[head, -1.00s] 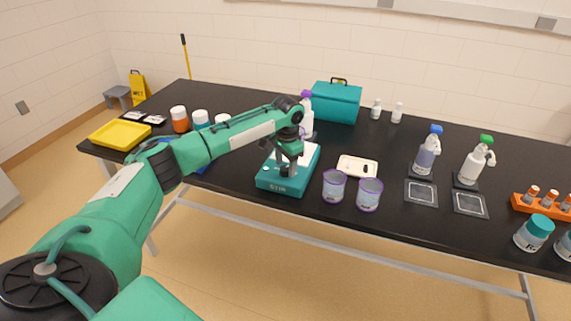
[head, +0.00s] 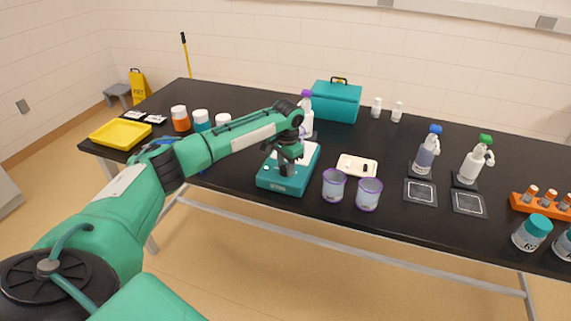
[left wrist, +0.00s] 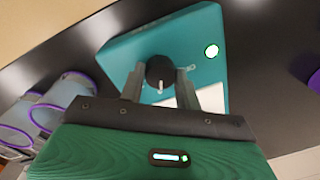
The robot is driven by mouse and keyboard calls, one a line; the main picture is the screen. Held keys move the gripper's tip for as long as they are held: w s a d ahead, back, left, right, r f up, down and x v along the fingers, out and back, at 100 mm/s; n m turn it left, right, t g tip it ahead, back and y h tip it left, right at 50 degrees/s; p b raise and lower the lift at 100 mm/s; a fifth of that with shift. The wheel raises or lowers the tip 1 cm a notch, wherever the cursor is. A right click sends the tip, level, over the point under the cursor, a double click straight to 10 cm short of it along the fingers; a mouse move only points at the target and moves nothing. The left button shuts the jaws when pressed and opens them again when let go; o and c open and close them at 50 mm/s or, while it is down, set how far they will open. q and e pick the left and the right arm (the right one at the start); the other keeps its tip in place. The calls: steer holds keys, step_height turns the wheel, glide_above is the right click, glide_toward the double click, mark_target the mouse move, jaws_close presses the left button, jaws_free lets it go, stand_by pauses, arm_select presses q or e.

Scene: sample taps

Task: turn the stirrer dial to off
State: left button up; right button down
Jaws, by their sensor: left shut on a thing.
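The stirrer (head: 274,180) is a teal box with a white top plate, standing near the front edge of the black table. Its dial shows in the left wrist view as a round black knob (left wrist: 160,70) with a white pointer mark. In the head view the gripper hides the dial. My right gripper is not in view.
Two clear purple-rimmed beakers (head: 352,188) stand just right of the stirrer. A white device (head: 357,166) lies behind them. A purple-capped bottle (head: 307,117) and a teal case (head: 336,101) stand behind the stirrer. Two spray bottles (head: 427,152) stand at right.

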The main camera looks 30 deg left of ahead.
arm_select(q)
steer(key=n+p, duration=0.3)
steer(key=p, duration=0.1)
steer(key=n+p, duration=0.3)
steer(key=p, duration=0.1)
steer(key=n+p, duration=0.4)
steer(key=shift+r+g+p, duration=0.3)
steer(key=shift+p, duration=0.05)
steer(key=n+p, duration=0.2)
steer(key=n, duration=0.1)
steer(key=shift+w+n+p, duration=0.1)
steer(key=shift+n+p, duration=0.2)
steer(key=shift+p, duration=0.1)
steer(key=shift+a+f+n+p, duration=0.15)
steer(key=shift+n+p, duration=0.95)
steer(key=shift+n, duration=0.8)
steer(key=o, duration=1)
steer(key=shift+f, duration=0.1)
steer(key=shift+c, duration=0.2)
step_height(320, 180, up, 14)
steer(key=b, duration=0.3)
steer(key=shift+w, duration=0.4)
steer(key=shift+f, duration=0.15)
